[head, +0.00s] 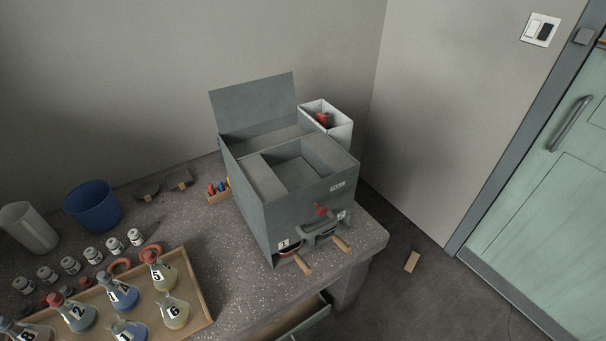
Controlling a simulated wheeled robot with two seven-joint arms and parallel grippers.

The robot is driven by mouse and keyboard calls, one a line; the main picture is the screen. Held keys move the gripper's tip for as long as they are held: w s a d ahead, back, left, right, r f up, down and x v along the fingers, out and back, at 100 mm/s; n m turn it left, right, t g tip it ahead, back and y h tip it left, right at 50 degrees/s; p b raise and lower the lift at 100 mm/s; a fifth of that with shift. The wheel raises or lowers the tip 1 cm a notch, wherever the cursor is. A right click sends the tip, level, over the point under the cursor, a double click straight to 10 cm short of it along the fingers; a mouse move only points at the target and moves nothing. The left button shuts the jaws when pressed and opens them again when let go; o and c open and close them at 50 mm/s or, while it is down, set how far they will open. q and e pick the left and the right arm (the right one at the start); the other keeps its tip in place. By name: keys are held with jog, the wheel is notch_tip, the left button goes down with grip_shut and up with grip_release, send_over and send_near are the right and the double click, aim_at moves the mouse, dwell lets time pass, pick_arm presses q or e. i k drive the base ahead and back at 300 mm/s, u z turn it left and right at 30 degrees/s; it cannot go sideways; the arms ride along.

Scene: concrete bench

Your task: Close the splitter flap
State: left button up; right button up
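The splitter is a grey box (310,205) on the right part of the bench. A flat grey flap (254,102) stands raised along its back edge, tilted a little backward, and the top of the box is open. Inside the top are sloped inner walls and an open recess (302,170). The front face carries a small red part (320,209), a grey handle and number labels. Two round pans with wooden handles (303,264) sit under the front, partly hidden by the box. Neither of my grippers is in view.
A white bin (337,125) with something red stands behind the box. A wooden tray (207,322) of numbered flasks, several small jars, a blue cup (93,205) and a clear beaker (29,228) are at left. A drawer (308,322) is open below the bench's front edge.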

aim_at(241, 105)
jog(key=z, duration=2)
jog(key=i, duration=1.3)
jog(key=u, duration=3.5)
